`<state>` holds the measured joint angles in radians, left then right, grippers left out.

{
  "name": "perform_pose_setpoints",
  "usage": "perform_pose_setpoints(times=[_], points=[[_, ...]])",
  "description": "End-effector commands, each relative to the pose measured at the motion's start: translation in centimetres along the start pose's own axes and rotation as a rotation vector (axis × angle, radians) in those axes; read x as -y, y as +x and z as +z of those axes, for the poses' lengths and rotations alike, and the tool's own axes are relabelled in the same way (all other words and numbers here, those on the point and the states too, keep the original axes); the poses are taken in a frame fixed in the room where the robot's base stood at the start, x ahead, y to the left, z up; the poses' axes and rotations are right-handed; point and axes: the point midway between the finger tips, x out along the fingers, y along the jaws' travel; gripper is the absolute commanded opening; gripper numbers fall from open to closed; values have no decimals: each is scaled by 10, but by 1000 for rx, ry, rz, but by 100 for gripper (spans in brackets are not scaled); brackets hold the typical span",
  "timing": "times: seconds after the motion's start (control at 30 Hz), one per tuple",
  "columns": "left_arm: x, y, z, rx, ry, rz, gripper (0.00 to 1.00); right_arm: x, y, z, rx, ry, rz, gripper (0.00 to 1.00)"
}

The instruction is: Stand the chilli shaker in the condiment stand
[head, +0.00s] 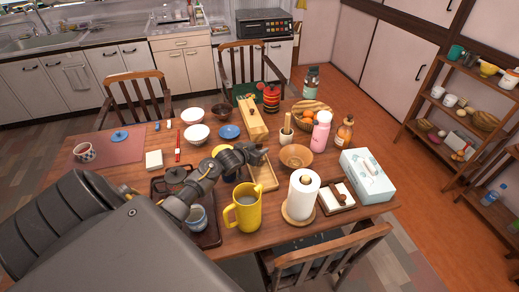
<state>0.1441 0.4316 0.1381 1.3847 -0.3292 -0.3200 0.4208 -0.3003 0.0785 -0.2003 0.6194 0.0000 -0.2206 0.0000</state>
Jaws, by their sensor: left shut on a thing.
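My left gripper (261,156) is shut, its fingers just above the far-left end of a light wooden tray-like stand (274,184), which looks like the condiment stand. The thing between the fingers is small and mostly hidden by them; I take it for the chilli shaker. I cannot tell whether it touches the stand. My grey left arm covers part of the table to the left. My right gripper is not in view.
A yellow pitcher (243,211) stands close in front of the stand. A wooden bowl (296,157) and paper roll (303,194) stand to its right. A long wooden box (252,119) lies behind. A dark tray (207,238) is at the left.

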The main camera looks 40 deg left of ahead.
Motion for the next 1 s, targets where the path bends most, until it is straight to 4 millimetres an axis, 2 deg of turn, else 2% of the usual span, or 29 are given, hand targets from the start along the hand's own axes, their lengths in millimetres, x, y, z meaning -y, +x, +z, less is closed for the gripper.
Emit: perform_pose_setpoints(times=[0.23,0.27,0.4,0.77,0.87,1.0], points=[[0,2,3,0,0,0,7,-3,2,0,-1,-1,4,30],[0,1,3,0,0,0,36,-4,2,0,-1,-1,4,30],[0,1,3,0,0,0,55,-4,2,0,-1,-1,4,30],[0,-1,-2,-1,1,0,55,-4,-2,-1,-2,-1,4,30],[1,-13,0,0,2,0,55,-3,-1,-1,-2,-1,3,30],[1,-41,0,0,4,1,55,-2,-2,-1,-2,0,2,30]])
